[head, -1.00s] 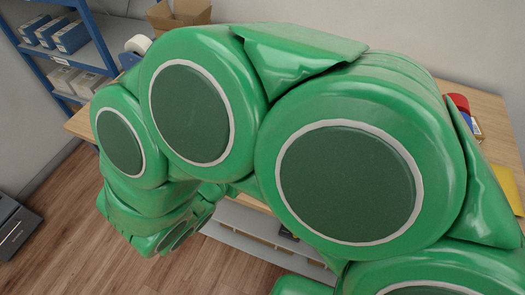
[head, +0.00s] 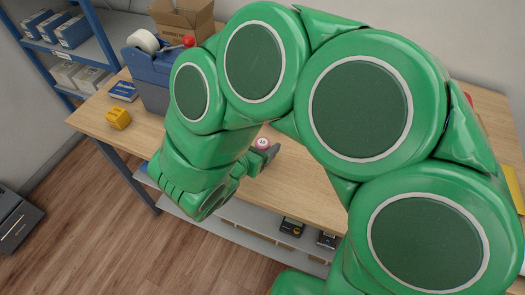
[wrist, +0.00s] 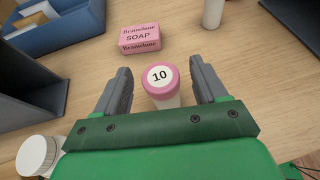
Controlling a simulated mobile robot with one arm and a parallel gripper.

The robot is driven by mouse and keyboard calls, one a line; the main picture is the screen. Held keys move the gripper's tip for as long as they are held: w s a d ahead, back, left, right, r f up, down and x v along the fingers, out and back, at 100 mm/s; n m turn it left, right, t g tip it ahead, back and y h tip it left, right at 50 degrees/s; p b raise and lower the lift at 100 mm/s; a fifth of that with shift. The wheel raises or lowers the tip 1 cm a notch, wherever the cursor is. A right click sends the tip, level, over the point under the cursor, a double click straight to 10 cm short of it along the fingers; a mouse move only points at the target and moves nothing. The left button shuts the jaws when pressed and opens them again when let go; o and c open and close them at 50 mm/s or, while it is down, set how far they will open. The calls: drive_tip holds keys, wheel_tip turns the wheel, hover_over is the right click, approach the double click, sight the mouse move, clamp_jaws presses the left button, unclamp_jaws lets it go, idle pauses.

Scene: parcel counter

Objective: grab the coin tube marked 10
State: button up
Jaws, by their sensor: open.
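The coin tube marked 10 (wrist: 160,80) stands upright on the counter, with a pink rim and a white top bearing the number. In the wrist view it is between the two open fingers of my gripper (wrist: 160,90), with a gap on each side. In the head view the tube's top (head: 262,143) shows beside a grey fingertip of my gripper (head: 270,154). The other finger is hidden there behind my arm.
A pink soap box (wrist: 139,38) lies just beyond the tube. A white-lidded jar (wrist: 37,156) is at lower left, and a blue tray (wrist: 60,28) at upper left.

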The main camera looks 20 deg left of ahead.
drive_tip(key=shift+w+d+f, duration=0.1)
drive_tip(key=shift+w+f, duration=0.1)
drive_tip(key=shift+w, duration=0.3)
drive_tip(key=c, duration=1.2)
drive_tip(key=shift+r, duration=0.1)
drive_tip(key=shift+c, duration=0.2)
